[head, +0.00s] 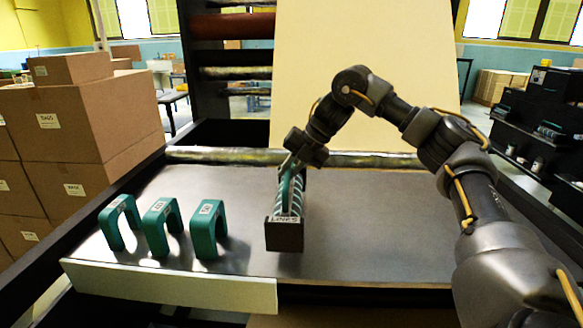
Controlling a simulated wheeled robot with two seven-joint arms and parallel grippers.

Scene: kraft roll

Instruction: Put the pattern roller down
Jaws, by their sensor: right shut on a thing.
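My right gripper (292,168) reaches in from the right, points down and is shut on the green handle of the pattern roller (287,198). The roller shows pale and green bands and is at the middle of the grey table (375,230). A dark block with a small white label (284,235) is at its near end. I cannot tell whether the block is part of the roller or a holder, or whether the roller bears fully on the table. The fingertips are partly hidden by the gripper body. My left gripper is not in view.
Three green arch-shaped pieces with white labels, left (118,222), middle (161,226) and right (207,230), stand left of the roller. A pale strip (170,286) runs along the near-left edge. A wrapped bar (220,155) and a large cream sheet (365,75) are behind. Cartons (85,120) stand left.

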